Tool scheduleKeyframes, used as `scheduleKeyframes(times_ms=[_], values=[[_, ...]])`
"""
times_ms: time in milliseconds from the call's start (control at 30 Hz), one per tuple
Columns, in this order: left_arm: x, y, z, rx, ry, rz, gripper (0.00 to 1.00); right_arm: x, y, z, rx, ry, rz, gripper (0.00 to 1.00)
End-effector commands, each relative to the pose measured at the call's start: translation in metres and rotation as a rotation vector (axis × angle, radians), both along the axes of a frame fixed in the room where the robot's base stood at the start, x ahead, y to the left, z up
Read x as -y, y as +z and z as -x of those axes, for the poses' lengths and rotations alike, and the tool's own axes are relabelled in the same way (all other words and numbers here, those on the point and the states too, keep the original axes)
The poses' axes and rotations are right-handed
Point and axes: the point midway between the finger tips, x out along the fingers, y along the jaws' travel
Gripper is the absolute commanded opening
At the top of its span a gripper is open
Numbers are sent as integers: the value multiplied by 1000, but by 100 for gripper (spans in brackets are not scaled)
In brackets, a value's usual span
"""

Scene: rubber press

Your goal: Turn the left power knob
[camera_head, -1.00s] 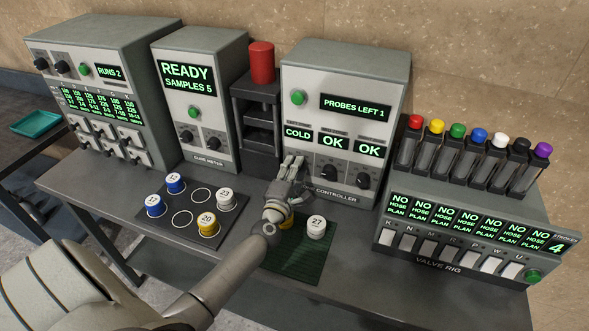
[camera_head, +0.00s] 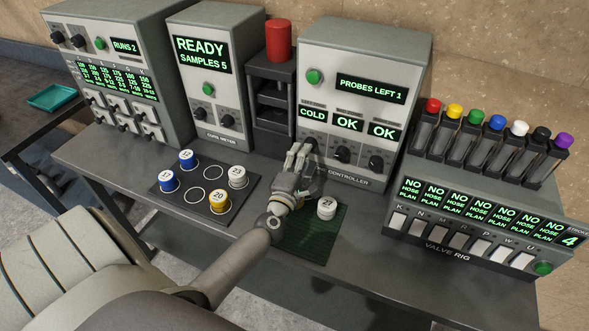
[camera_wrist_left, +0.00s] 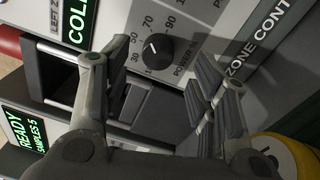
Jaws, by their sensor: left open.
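The left power knob (camera_wrist_left: 155,50) is a black round dial with a scale around it. It sits on the front of the zone controller (camera_head: 365,60), below the COLD display (camera_head: 312,113). In the head view my left gripper (camera_head: 300,152) is in front of the controller's lower left and hides most or all of this knob. In the left wrist view my gripper (camera_wrist_left: 165,85) is open and empty. My right gripper is not in view.
Two more power knobs (camera_head: 342,153) sit to the right. A press with a red cylinder (camera_head: 279,40) stands left of the controller. Below my gripper lies a green mat (camera_head: 310,245) with a white pot (camera_head: 326,208); a yellow pot (camera_wrist_left: 285,155) is close by the gripper.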

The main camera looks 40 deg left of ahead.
Motion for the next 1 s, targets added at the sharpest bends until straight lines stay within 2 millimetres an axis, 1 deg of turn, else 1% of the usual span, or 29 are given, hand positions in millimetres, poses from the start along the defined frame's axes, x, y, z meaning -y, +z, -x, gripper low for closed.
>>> scheduleKeyframes(times_ms=[33, 200, 400, 600, 867, 1000], values=[[3, -1, 11, -3, 0, 2, 54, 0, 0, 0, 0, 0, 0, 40], [11, -3, 41, -3, 0, 1, 54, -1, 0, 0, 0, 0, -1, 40], [19, -3, 66, -1, 0, 0, 54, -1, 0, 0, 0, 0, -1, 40], [22, -3, 76, 0, 0, 0, 54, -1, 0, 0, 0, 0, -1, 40], [22, -3, 77, 0, 1, 1, 54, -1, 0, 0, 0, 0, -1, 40], [19, -1, 76, 4, 4, -17, 37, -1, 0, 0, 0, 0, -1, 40]])
